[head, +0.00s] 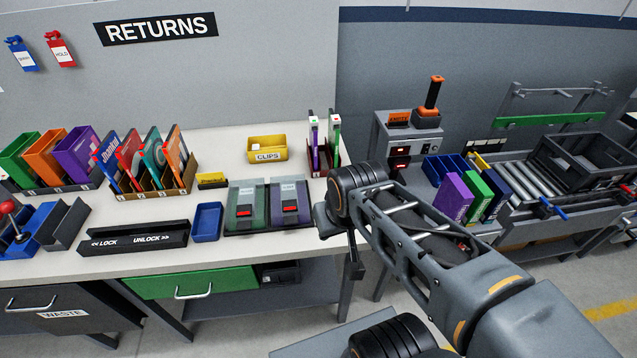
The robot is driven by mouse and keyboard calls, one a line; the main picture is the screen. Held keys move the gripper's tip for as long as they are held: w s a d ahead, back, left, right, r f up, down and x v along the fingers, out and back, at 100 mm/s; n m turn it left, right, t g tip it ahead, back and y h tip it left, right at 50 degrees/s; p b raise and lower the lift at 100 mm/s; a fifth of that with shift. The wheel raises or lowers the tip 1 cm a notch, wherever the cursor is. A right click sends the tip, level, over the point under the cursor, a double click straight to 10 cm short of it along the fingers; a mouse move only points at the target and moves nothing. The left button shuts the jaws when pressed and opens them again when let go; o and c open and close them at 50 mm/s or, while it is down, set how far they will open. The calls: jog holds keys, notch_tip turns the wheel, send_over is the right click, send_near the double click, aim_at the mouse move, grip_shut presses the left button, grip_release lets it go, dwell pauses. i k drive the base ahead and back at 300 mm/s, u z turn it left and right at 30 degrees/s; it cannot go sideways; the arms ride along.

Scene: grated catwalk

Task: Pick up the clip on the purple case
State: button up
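Two flat cases lie side by side on the white counter, each in a dark frame. The right one is purple (288,191), the left one green (244,193). A dark clip with a red strip (291,210) sits on the front part of the purple case. A similar clip (244,211) sits on the green case. My gripper (340,238) is right of the purple case, near the counter's front right edge, apart from the clip. Its fingers are seen partly and at an angle, so I cannot tell whether they are open or shut.
A blue tray (207,222) and a black LOCK/UNLOCK bar (134,238) lie left of the cases. A yellow CLIPS bin (267,149) stands behind. Racks of upright cases fill the back left. A small stand (320,158) is behind right. Bare counter shows between them.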

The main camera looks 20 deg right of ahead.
aim_at(313, 121)
jog(key=z, duration=0.05)
jog(key=k, duration=0.45)
jog(key=u, duration=0.25)
jog(key=i, duration=0.85)
jog(key=z, duration=0.6)
jog(key=k, duration=1.1)
jog(key=u, duration=1)
jog(key=i, duration=1.3)
jog(key=z, duration=0.7)
